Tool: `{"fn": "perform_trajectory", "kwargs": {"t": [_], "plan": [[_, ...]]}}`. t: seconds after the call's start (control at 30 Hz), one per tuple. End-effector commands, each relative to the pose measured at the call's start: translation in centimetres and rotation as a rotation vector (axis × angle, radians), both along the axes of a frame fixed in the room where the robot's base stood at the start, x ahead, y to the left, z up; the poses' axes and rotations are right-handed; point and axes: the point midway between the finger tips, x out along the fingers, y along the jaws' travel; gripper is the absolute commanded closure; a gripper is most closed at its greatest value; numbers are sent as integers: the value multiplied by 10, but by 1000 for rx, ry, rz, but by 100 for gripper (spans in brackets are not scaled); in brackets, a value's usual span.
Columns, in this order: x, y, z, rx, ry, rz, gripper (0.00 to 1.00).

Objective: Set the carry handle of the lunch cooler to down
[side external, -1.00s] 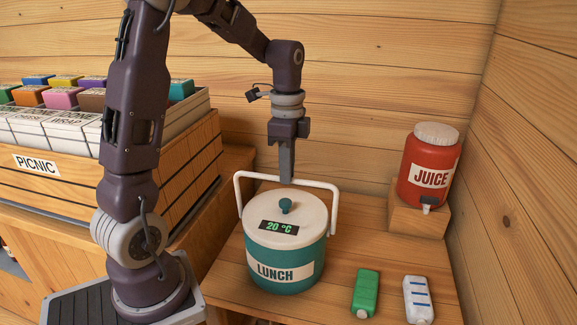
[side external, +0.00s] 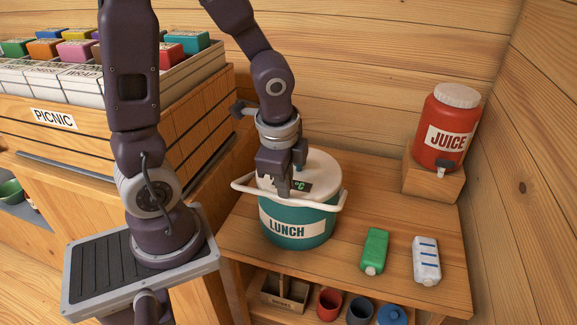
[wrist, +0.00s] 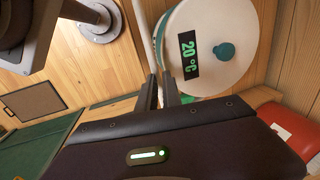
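The lunch cooler (side external: 295,232) is a teal round tub with a white lid (side external: 325,170) and teal knob. It stands upright on the wooden bench, and its display reads 20 °C in the wrist view (wrist: 189,55). Its white carry handle (side external: 325,206) is swung over to the front, lying roughly level near the lid's rim. My gripper (side external: 284,192) is at the middle of the handle bar, in front of the lid. In the wrist view my fingers (wrist: 159,92) are close together with the bar (wrist: 143,35) running in between them; the contact itself is partly hidden.
A red juice dispenser (side external: 440,135) sits on a wooden block at the back right. The picnic crate (side external: 120,130) is at the left. Cups (side external: 330,304) stand on a shelf below.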

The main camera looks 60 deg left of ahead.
Motion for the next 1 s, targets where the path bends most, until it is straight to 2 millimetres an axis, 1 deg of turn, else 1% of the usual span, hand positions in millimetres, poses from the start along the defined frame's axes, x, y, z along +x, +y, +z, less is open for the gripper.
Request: {"fn": "perform_trajectory", "kwargs": {"t": [0.03,0.1,0.4,0.47,0.6,0.73,0.83,1.0], "plan": [[0,0,0,0,0,1,78],[0,0,0,0,0,1,67],[0,0,2,0,-1,2,67],[1,0,9,3,-6,2,67],[-3,-4,38,2,-10,2,67],[-7,-8,60,1,-6,1,67],[-9,-10,68,0,-2,1,67],[-10,-10,70,0,0,0,67]]}}
